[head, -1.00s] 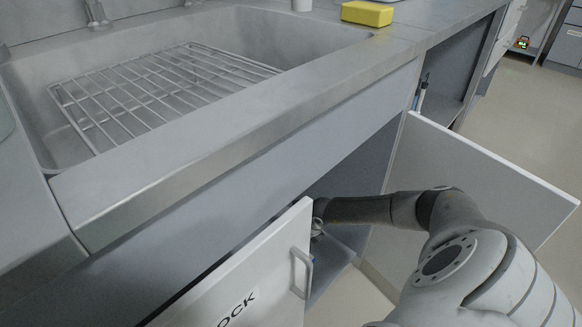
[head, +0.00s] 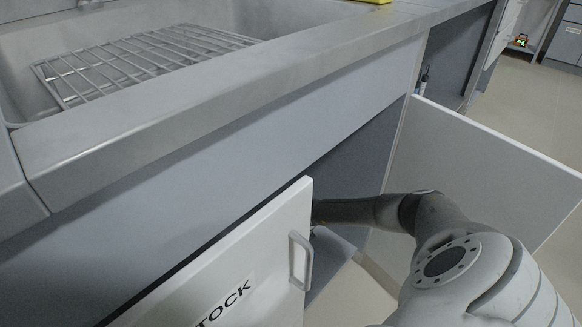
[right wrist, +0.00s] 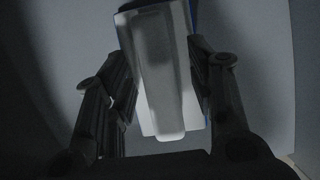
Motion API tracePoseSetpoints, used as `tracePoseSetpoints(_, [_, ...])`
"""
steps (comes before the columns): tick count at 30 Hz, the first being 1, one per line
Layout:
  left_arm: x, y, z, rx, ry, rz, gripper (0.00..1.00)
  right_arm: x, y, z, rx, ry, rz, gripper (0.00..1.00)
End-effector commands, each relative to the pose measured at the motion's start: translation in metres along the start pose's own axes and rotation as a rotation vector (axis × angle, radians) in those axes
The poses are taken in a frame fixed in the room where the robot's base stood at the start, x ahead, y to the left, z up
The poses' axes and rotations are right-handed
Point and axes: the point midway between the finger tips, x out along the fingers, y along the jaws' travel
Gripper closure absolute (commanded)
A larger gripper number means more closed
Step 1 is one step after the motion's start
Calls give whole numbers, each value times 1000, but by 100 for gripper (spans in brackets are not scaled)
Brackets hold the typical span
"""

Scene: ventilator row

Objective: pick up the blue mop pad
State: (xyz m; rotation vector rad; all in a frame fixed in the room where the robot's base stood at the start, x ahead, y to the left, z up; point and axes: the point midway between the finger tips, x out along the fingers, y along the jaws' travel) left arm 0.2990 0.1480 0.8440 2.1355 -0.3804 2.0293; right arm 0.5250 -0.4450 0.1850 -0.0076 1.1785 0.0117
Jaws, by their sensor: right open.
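My right arm reaches into the open cabinet under the sink in the head view, and its gripper is hidden there behind the left door. In the right wrist view my right gripper (right wrist: 160,58) is open, with a finger on either side of a pale grey-white object (right wrist: 158,80). I cannot tell whether the fingers touch it. Thin strips of blue (right wrist: 194,12) show along its right edge. I cannot tell whether these belong to the blue mop pad, which is not clearly visible. My left gripper is not in view.
The left cabinet door (head: 240,262), lettered "TOCK", and the right door (head: 475,165) stand open on either side of my arm. The counter edge (head: 230,98) runs above. A wire rack (head: 140,62) lies in the sink. Bare floor shows at right.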

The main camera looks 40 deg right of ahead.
Motion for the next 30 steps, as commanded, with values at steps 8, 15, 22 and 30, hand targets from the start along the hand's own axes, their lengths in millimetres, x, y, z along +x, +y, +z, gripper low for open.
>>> tracePoseSetpoints(8, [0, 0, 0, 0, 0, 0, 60, 0, 0, 0, 0, 0, 0, 50])
tracePoseSetpoints(15, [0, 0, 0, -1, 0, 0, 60, 3, 1, -2, 0, 1, 1, 50])
tracePoseSetpoints(22, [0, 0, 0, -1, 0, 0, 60, 4, 0, -2, -1, 1, 1, 74])
tracePoseSetpoints(30, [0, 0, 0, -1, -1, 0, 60, 4, 0, -2, 0, 2, 0, 100])
